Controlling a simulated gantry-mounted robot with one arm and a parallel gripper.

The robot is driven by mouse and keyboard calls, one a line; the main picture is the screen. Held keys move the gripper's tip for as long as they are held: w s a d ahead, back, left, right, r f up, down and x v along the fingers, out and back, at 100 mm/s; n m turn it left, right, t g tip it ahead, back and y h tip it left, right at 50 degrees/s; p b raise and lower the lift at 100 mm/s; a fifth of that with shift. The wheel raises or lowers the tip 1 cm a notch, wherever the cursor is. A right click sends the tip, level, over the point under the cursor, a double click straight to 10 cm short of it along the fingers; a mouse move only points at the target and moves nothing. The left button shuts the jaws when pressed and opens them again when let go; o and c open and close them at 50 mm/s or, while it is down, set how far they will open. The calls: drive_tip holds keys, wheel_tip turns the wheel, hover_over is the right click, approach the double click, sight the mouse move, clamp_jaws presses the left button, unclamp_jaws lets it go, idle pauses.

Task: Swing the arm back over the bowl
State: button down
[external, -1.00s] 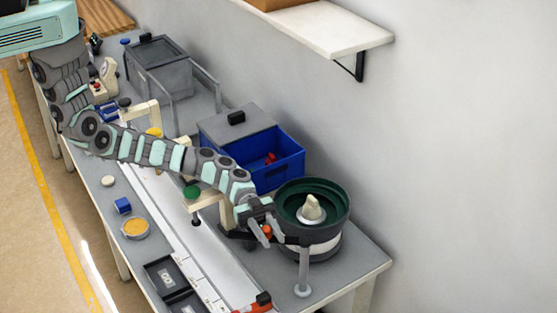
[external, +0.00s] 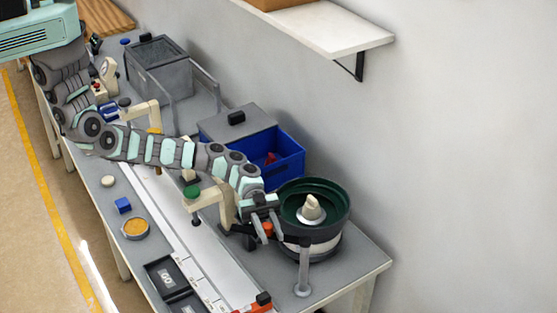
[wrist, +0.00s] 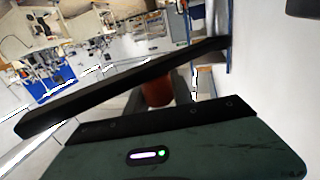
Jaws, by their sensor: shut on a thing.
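The bowl feeder (external: 335,225) has a dark green bowl with a pale cone in its middle and stands near the right end of the bench. My gripper (external: 268,240) points down just left of the bowl's rim, not over its middle. It is shut on a small orange-red part (external: 267,229), which shows between the fingers. In the wrist view a red-brown cylinder (wrist: 157,91) shows behind a dark bar, partly hidden. The fingertips' exact hold on the part is too small to tell.
A blue bin (external: 285,165) with red parts stands behind my forearm. A beige post with a green knob (external: 192,191) stands close left of my gripper. A grey post (external: 303,272) stands before the bowl. A white track (external: 225,265) runs along the bench.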

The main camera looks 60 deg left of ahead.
drive_tip(key=shift+f, duration=0.1)
drive_tip(key=c, duration=1.1)
unclamp_jaws()
wheel_tip(320, 180, up, 20)
drive_tip(key=shift+p, duration=0.45)
